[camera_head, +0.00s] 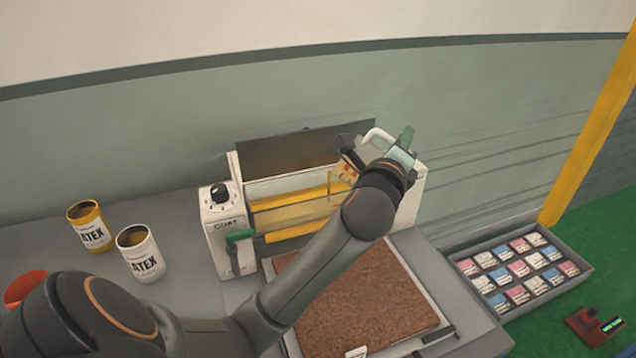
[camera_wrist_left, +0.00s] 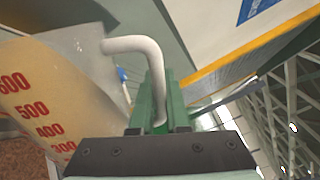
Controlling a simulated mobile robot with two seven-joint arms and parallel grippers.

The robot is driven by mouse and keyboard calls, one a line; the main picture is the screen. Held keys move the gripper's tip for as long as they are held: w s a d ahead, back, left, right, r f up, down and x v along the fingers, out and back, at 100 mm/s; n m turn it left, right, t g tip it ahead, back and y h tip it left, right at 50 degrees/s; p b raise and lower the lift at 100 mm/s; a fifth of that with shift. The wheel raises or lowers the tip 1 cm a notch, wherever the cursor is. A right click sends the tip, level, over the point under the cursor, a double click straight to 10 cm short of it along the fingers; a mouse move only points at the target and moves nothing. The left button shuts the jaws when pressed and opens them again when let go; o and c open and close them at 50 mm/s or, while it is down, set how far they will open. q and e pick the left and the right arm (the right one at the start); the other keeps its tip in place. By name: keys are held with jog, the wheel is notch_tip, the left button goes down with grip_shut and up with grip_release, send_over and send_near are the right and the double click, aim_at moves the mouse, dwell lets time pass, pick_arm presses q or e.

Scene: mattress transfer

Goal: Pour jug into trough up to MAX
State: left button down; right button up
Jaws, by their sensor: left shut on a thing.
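My left gripper (camera_head: 403,146) is shut on the white handle (camera_wrist_left: 140,46) of a clear jug (camera_head: 347,169), at the right end of the coating machine. In the left wrist view the jug (camera_wrist_left: 75,65) has red numbers from 300 to 600 on its wall, with a cream-coloured fill behind them. The jug is tilted, its body to the left of my gripper. The trough (camera_head: 290,207) lies between yellow bars in the machine; my arm and the jug hide its right end. I cannot make out a MAX mark or any stream. My right gripper is not in view.
The machine's white left housing (camera_head: 223,222) has a black knob and a green lever (camera_head: 238,236). A brown board (camera_head: 365,300) lies in front. Two latex cans (camera_head: 140,252) stand at left. A tray of cards (camera_head: 578,282) is at right. A wall rises behind.

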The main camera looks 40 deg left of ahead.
aim_at(380, 135)
pick_arm(q)
jog(key=shift+s+a+r+n+b, duration=0.15)
jog(key=shift+a+n+b, duration=0.25)
jog(key=shift+b, duration=0.25)
jog(key=shift+s+a+r+n+b, duration=0.1)
jog(key=shift+a+n+b, duration=0.2)
jog(key=shift+n+b, duration=0.25)
dwell(1.2)
jog(key=shift+s+a+r+n+p, duration=0.15)
jog(key=shift+a+r+n+p, duration=0.2)
jog(key=shift+a, duration=0.2)
jog(key=shift+s+a+r+n+p, duration=0.1)
jog(key=shift+s+a+n+p, duration=0.1)
jog(key=shift+a+p, duration=0.3)
dwell(0.6)
